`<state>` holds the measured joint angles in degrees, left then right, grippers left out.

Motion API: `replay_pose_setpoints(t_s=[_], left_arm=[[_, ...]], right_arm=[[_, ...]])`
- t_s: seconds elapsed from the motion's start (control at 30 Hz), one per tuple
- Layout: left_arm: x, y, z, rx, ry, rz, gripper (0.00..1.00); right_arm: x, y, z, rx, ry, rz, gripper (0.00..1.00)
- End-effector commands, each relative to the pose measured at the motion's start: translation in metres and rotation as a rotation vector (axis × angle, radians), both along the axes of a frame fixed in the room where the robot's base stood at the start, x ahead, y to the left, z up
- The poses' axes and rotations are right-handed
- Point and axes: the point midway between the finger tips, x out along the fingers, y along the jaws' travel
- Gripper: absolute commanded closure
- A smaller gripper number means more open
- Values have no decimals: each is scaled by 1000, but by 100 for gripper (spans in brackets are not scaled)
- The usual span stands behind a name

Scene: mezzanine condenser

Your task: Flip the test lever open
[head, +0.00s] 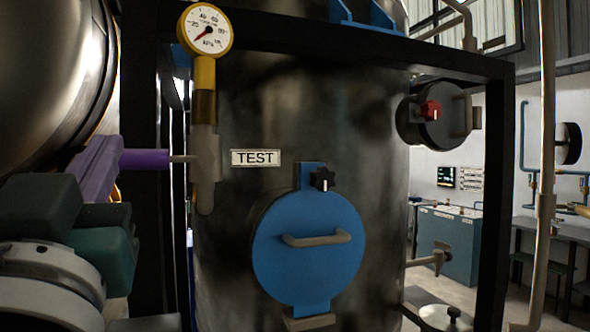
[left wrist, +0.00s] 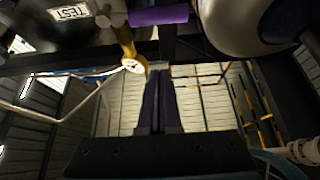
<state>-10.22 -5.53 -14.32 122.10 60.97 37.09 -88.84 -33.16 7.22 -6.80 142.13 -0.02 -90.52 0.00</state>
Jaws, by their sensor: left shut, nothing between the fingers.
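The test lever (head: 145,158) has a purple handle on a thin grey rod. It lies level, pointing left from the valve body (head: 205,165), beside the TEST label (head: 256,157). The handle also shows at the top of the left wrist view (left wrist: 158,16). My left gripper (head: 108,148) is at the left end of the handle in the head view. Its purple fingers are together and empty in the left wrist view (left wrist: 158,76), with the handle apart from the tips in that picture. Whether the gripper touches the handle, I cannot tell. My right gripper is out of view.
A gauge (head: 205,29) stands above the valve on a yellow pipe. A blue hatch (head: 308,250) with a handle is below the label. A black frame post (head: 150,235) stands behind the lever. A large metal tank (head: 50,80) fills the upper left.

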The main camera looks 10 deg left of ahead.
Motion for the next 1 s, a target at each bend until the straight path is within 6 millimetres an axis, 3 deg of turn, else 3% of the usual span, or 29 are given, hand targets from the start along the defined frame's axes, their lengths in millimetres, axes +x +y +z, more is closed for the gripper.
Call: replay_pose_setpoints(t_s=[0.47, 0.93, 0.97, 1.0], left_arm=[[6, 4, 6, -1, 0, 5, 100], [73, 46, 56, 1, -2, 7, 100], [76, 48, 53, 2, 0, 7, 100], [76, 47, 38, 2, 5, 6, 100]], right_arm=[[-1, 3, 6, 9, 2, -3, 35], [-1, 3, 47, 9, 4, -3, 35], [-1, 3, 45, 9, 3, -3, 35], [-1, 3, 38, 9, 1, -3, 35]])
